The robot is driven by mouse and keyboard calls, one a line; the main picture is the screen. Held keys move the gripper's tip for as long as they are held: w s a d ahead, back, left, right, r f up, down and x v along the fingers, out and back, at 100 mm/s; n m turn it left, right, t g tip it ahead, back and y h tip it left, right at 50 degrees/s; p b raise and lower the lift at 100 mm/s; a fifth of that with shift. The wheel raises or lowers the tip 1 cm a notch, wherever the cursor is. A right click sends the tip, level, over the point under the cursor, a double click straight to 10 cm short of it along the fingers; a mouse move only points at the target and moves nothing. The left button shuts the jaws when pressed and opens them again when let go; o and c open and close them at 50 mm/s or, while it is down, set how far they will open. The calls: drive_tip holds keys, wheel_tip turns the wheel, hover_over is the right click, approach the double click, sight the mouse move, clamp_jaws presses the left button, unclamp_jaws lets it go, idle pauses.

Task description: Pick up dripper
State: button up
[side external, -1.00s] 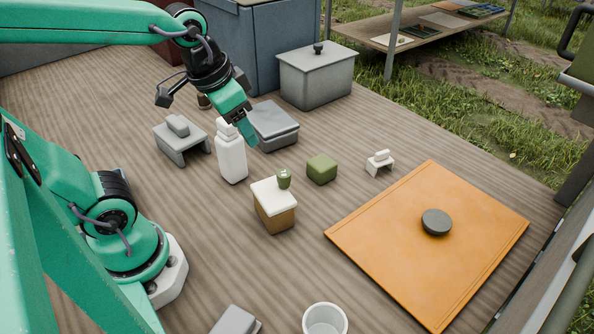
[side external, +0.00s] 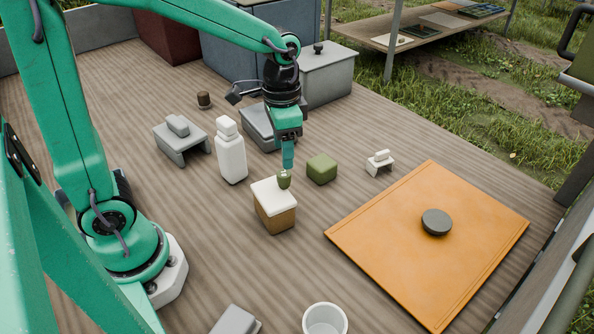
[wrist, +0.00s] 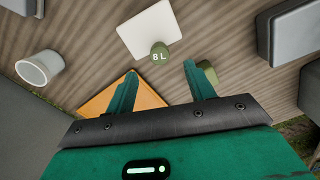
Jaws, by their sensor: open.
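The dripper (side external: 284,180) is a small green piece standing on a white-topped box (side external: 273,192) with a tan-brown body. In the wrist view the dripper (wrist: 159,56) shows the mark "8 L" against the white top (wrist: 145,30). My gripper (side external: 288,166) points down just above the dripper, its tip overlapping the dripper's top in the side view. In the wrist view my gripper (wrist: 160,70) has its fingers apart and nothing held. The dripper appears just beyond the fingertips, between their lines. Whether a finger touches it cannot be told.
A green cube (side external: 322,169) stands close right of the box, a white bottle (side external: 231,159) to its left. A grey case (side external: 259,132) is behind. An orange board (side external: 400,250) with a dark disc (side external: 436,222) lies right. A white cup (side external: 325,319) stands in front.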

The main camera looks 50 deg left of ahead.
sight(284, 173)
drive_tip(key=shift+f, duration=0.1)
drive_tip(key=shift+f, duration=1.2)
drive_tip(key=shift+f, duration=0.15)
drive_tip(key=shift+f, duration=2.45)
drive_tip(key=shift+c, duration=0.4)
drive_tip(key=c, duration=1)
drive_tip(key=shift+r, duration=0.1)
drive_tip(key=shift+c, duration=0.2)
